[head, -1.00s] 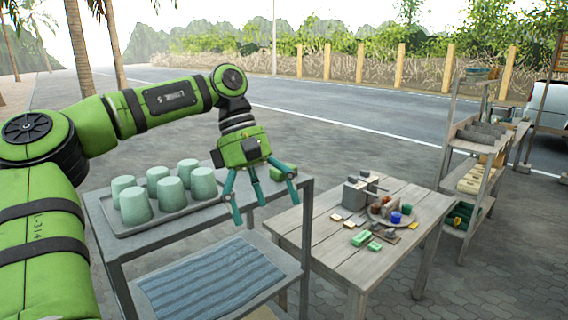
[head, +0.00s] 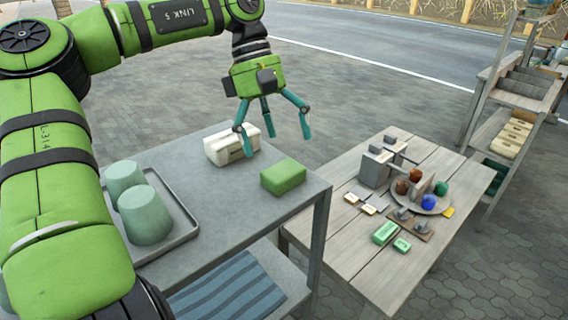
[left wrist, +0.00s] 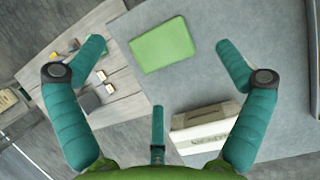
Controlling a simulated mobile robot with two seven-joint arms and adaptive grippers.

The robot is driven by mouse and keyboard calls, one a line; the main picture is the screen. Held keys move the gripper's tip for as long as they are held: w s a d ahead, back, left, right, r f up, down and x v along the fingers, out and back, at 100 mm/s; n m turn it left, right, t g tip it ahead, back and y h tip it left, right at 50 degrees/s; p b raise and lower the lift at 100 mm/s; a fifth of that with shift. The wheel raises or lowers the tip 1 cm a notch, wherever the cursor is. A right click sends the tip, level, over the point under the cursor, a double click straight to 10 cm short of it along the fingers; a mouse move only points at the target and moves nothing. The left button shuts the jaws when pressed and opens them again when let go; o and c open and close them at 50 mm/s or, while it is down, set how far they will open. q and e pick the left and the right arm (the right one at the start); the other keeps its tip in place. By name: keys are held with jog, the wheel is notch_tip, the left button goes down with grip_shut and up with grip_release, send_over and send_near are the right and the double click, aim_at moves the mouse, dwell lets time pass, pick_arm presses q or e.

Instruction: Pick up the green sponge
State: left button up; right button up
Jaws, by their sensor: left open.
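The green sponge (head: 283,177) is a block lying on the grey metal table, near its right edge. In the left wrist view the sponge (left wrist: 162,45) lies ahead of the fingers, between the two outer ones and apart from them. My left gripper (head: 272,140) is open and empty, above the table and a little behind the sponge in the head view. Its teal fingers (left wrist: 158,110) spread wide in the left wrist view. My right gripper is not in view.
A white box (head: 232,146) stands beside the sponge, below the left gripper. A tray (head: 178,240) with pale green cups (head: 146,216) is at the left. A wooden table (head: 350,262) to the right holds a grey block, a round plate and small items.

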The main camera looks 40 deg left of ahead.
aim_at(283, 169)
pick_arm(q)
jog(key=shift+s+d+f+p, duration=0.15)
jog(key=shift+d+f+p, duration=0.2)
jog(key=shift+f, duration=0.1)
jog(key=shift+s+d+f+p, duration=0.1)
jog(key=shift+d+f+p, duration=0.15)
jog(key=shift+f, duration=0.2)
jog(key=shift+w+f+p, duration=0.1)
jog(key=shift+f+p, duration=0.25)
jog(key=shift+f, duration=0.45)
jog(key=shift+w+d+f, duration=0.15)
jog(key=shift+d+f, duration=0.05)
jog(key=shift+f, duration=0.75)
jog(key=c, duration=1.2)
jog(key=shift+r, duration=0.1)
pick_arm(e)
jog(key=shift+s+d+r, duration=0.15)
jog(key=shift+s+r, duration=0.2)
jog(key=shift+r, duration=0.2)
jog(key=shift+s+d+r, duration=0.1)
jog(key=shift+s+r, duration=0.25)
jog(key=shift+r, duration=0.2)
